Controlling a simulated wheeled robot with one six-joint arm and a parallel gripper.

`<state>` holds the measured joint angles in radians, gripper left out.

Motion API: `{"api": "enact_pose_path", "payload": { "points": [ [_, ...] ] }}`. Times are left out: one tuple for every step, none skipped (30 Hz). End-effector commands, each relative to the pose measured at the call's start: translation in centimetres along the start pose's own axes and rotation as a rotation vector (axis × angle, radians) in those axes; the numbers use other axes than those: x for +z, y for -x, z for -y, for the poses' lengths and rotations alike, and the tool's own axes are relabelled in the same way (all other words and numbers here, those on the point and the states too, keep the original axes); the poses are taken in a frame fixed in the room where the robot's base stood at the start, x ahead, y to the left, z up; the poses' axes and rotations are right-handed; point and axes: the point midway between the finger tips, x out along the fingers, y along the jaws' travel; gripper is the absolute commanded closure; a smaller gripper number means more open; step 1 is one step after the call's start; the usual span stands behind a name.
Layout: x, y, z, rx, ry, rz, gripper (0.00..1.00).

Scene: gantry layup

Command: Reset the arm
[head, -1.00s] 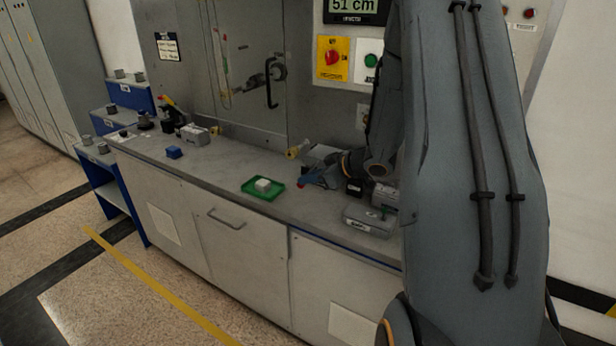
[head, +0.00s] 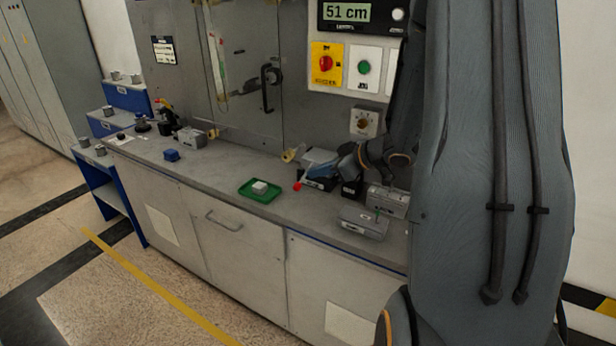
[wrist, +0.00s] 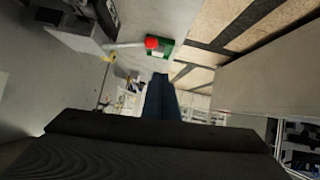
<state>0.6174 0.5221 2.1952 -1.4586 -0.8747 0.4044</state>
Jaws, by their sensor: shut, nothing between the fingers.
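My arm comes down on the right side of the head view. My gripper (head: 318,160) is at its end, a bluish shape above the back right of the bench. It is shut and empty, and its blue fingers also show in the wrist view (wrist: 161,97). It is close to a lever with a red knob (head: 298,186). In the wrist view the red knob (wrist: 151,43) lies just beyond the fingertips. I cannot tell whether they touch.
A green tray (head: 248,194) with a pale block (head: 260,187) sits mid-bench. A blue block (head: 172,155) lies farther left. Grey boxes (head: 362,222) stand right, below my arm. A panel with a 51 cm display (head: 347,12) is behind. The bench between blue block and tray is clear.

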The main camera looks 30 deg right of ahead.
Motion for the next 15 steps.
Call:
{"api": "enact_pose_path", "payload": {
  "points": [
    [0.0, 0.8, 0.0, 0.004, 0.000, -0.001, 1.00],
    [0.0, 1.2, 0.1, 0.003, 0.000, -0.001, 1.00],
    [0.0, 1.8, 0.1, 0.003, 0.000, -0.002, 1.00],
    [0.0, 2.1, 0.2, 0.003, 0.000, -0.001, 1.00],
    [0.0, 2.4, 0.2, 0.002, 0.001, -0.001, 1.00],
    [0.0, 2.7, 0.3, 0.002, 0.000, -0.001, 1.00],
    [0.0, 2.9, 0.3, 0.003, 0.000, -0.001, 1.00],
    [0.0, 3.1, 0.3, 0.003, 0.000, -0.001, 1.00],
    [0.0, 3.2, 0.3, 0.002, -0.001, -0.001, 1.00],
    [0.0, 3.3, 0.3, 0.002, -0.001, 0.000, 1.00],
    [0.0, 3.4, 0.4, 0.002, -0.001, 0.000, 1.00],
    [0.0, 3.4, 0.4, 0.001, -0.001, 0.000, 1.00],
    [0.0, 3.4, 0.4, 0.001, -0.001, 0.000, 1.00],
    [0.0, 3.4, 0.4, 0.002, -0.001, 0.000, 1.00],
    [0.0, 3.3, 0.4, 0.005, -0.001, 0.002, 1.00]
  ]
}}
